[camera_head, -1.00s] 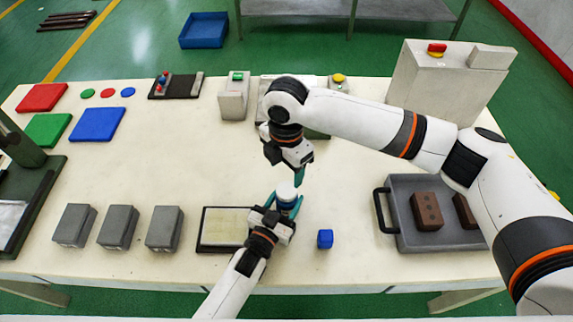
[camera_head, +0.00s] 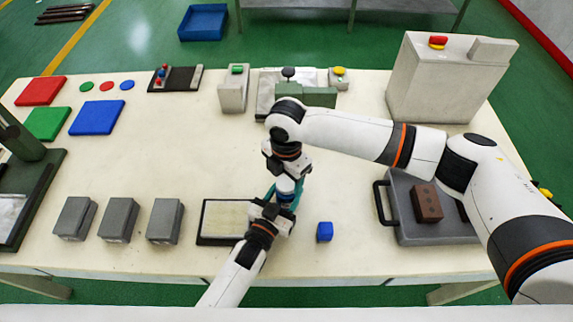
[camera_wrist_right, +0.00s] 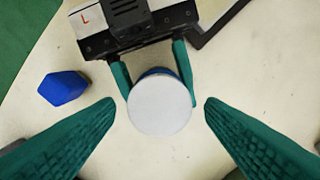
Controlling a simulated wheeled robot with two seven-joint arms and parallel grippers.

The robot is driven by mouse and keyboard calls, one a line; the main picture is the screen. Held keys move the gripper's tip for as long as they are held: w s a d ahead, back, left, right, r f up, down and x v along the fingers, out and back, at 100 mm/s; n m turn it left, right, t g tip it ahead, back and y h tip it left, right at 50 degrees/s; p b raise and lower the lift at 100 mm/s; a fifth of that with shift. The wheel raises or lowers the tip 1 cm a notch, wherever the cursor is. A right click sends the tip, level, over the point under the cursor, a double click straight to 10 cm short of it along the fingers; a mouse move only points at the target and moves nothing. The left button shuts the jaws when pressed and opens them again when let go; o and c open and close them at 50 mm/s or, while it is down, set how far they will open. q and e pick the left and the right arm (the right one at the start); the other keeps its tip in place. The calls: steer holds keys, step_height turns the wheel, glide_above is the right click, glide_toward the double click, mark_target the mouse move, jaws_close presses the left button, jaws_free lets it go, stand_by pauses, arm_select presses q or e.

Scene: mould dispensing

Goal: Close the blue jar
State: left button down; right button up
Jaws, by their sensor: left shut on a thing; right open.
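The blue jar (camera_head: 286,188) stands in the middle of the table near the front, mostly hidden by my grippers. From above, in the right wrist view, its round white top (camera_wrist_right: 160,105) shows with a sliver of blue body behind it. My left gripper (camera_head: 284,198) is shut on the jar, its teal fingers on either side of the body. My right gripper (camera_wrist_right: 158,106) is open and points down over the jar. Its fingertips lie left and right of the white top, with gaps on both sides. I cannot tell whether the top is seated or loose.
A small blue block (camera_head: 325,232) stands right of the jar. A framed pale plate (camera_head: 224,222) lies to the left, beside several grey blocks. The table centre left is clear.

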steer(key=shift+f, duration=0.65)
steer(key=c, duration=1)
steer(key=m, duration=0.6)
steer(key=shift+m, duration=0.3)
steer(key=m, duration=0.8)
steer(key=o, duration=1.1)
